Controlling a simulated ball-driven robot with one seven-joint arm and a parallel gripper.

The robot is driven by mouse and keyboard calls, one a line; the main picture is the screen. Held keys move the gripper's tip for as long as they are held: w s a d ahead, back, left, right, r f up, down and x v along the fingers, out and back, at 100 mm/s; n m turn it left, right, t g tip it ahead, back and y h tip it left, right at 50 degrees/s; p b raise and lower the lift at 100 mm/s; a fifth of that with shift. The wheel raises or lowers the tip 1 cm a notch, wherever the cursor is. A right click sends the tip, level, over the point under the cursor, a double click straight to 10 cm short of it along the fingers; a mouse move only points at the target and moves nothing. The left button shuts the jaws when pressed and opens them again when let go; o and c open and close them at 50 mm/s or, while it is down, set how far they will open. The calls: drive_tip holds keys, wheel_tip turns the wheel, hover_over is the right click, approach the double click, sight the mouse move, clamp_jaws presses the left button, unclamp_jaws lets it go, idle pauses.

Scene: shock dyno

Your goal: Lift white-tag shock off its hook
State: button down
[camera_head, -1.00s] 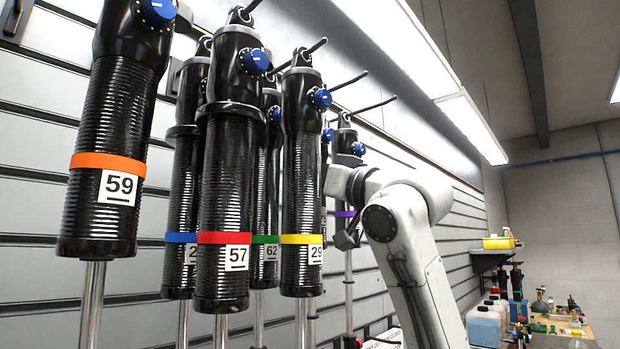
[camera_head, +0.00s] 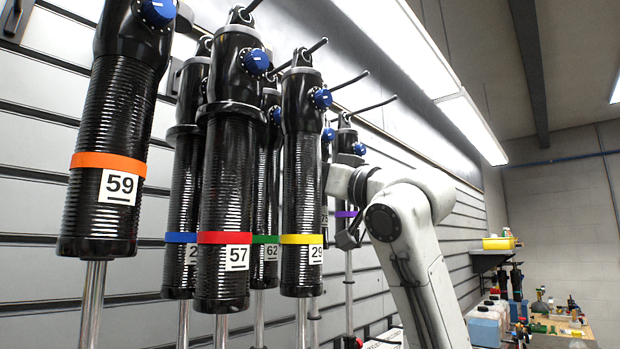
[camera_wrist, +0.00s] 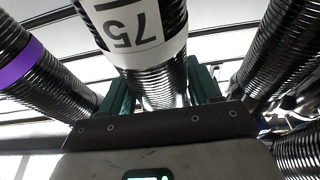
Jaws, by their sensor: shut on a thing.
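The white-tag shock (camera_wrist: 165,75) is black and ribbed, with a white band marked 75, upside down in the wrist view. My gripper (camera_wrist: 160,92) has its green fingers on either side of the shock body just below the band, shut on it. In the head view this shock (camera_head: 325,222) is mostly hidden behind the yellow-band shock, with only a sliver of its label and its blue knob showing. My gripper is mostly hidden there by my pale arm. Whether its top eye is on a hook cannot be seen.
The yellow-band shock 29 (camera_head: 301,180) hangs close in front. The purple-band shock (camera_wrist: 35,70) is close on the other side. Red-band 57 (camera_head: 228,180), green-band 62 (camera_head: 265,200), blue-band (camera_head: 183,200) and orange-band 59 (camera_head: 113,150) shocks hang further left. A cluttered bench (camera_head: 560,325) stands at right.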

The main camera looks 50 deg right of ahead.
drive_tip(key=shift+s+d+r, duration=0.1)
drive_tip(key=shift+s+r, duration=0.05)
drive_tip(key=shift+s, duration=1.05)
drive_tip(key=shift+s+d+r, duration=0.1)
drive_tip(key=shift+s, duration=1.1)
